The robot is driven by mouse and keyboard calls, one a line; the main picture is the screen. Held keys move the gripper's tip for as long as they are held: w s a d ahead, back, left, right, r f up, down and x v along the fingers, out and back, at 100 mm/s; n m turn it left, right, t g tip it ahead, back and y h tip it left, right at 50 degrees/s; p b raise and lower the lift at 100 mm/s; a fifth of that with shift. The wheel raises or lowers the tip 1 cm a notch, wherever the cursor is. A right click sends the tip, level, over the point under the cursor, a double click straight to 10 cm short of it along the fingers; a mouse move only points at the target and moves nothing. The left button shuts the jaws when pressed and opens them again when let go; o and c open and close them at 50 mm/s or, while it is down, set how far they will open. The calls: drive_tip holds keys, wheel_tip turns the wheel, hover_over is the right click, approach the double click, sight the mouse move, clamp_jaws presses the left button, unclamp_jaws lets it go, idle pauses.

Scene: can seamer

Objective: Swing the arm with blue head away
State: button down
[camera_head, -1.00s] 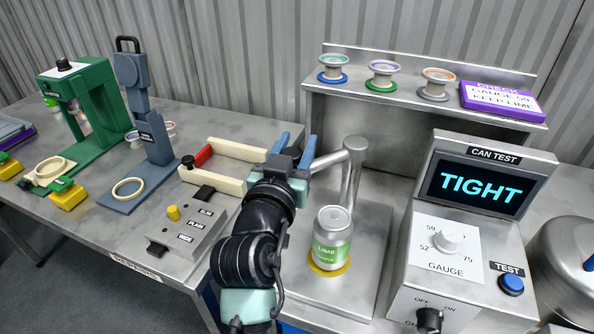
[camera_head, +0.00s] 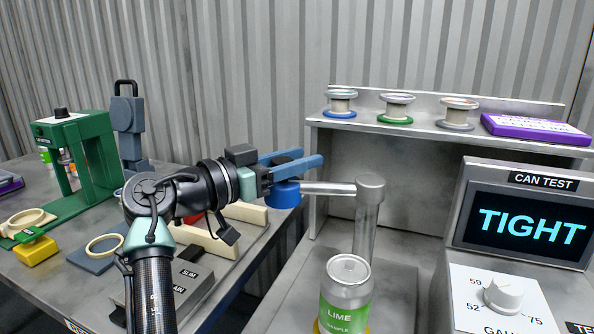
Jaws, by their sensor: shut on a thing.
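The swing arm (camera_head: 328,188) is a silver bar that reaches left from the top of a silver post (camera_head: 366,225). Its blue head (camera_head: 286,197) hangs at the bar's left end, out past the left side of the lime can (camera_head: 346,292). My gripper (camera_head: 297,164) comes in from the left, with its blue fingers shut on the dark upper part of the head. The fingers partly hide that grip. The can stands upright in front of the post, with nothing above it.
The can test box (camera_head: 521,222) reads TIGHT at the right. A shelf (camera_head: 455,135) behind the post holds three spools and a purple sign (camera_head: 535,128). Cream rails (camera_head: 243,213) and a green press (camera_head: 75,175) stand on the left table.

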drive_tip(key=shift+w, duration=0.15)
idle(0.4)
drive_tip(key=shift+c, duration=2.2)
unclamp_jaws()
drive_tip(key=shift+w+d, duration=0.1)
drive_tip(key=shift+w, duration=0.05)
drive_tip(key=v, duration=1.3)
